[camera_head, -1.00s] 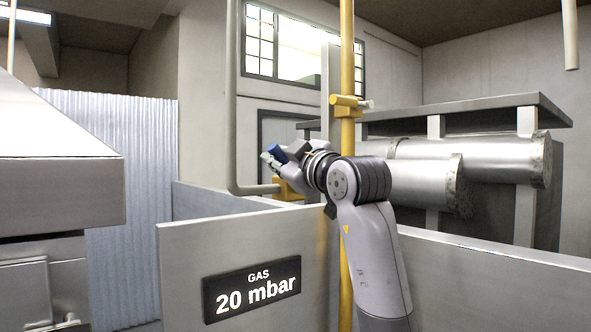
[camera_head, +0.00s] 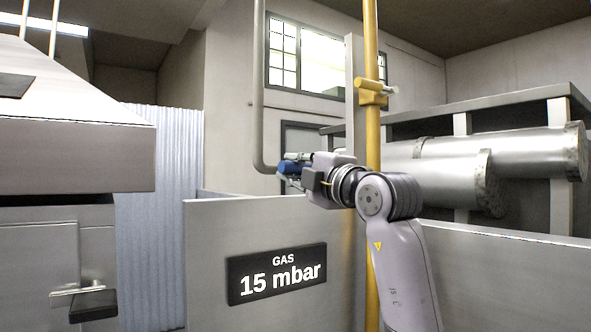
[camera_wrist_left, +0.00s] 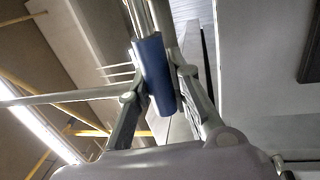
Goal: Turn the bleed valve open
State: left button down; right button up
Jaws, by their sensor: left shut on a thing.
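A blue handle (camera_head: 288,168), which looks like the bleed valve's, shows just above the grey wall, left of the yellow pipe. My left gripper (camera_head: 294,162) is at the handle, with its fingers pointing left in the head view. In the left wrist view the blue handle (camera_wrist_left: 154,75) is a short cylinder between the two fingers (camera_wrist_left: 160,85), which are closed on it. The valve body is hidden, so how far it is turned cannot be told. A black gauge sign (camera_head: 276,274) on the wall reads GAS 15 mbar. My right gripper is out of view.
A yellow vertical pipe (camera_head: 371,130) with a yellow lever valve (camera_head: 374,91) stands close beside my left wrist. A low grey wall (camera_head: 215,240) lies below the arm. Large metal cylinders (camera_head: 450,170) are behind at right, and a metal hood (camera_head: 70,150) is at left.

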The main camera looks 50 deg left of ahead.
pick_arm(q)
jog(key=shift+f+n, duration=0.4)
jog(key=c, duration=1.4)
grip_release()
jog(key=shift+r, duration=0.1)
jog(key=shift+c, duration=0.2)
jog(key=w+v, duration=0.1)
jog(key=v, duration=1.1)
jog(key=shift+s, duration=0.45)
jog(key=shift+w, duration=0.1)
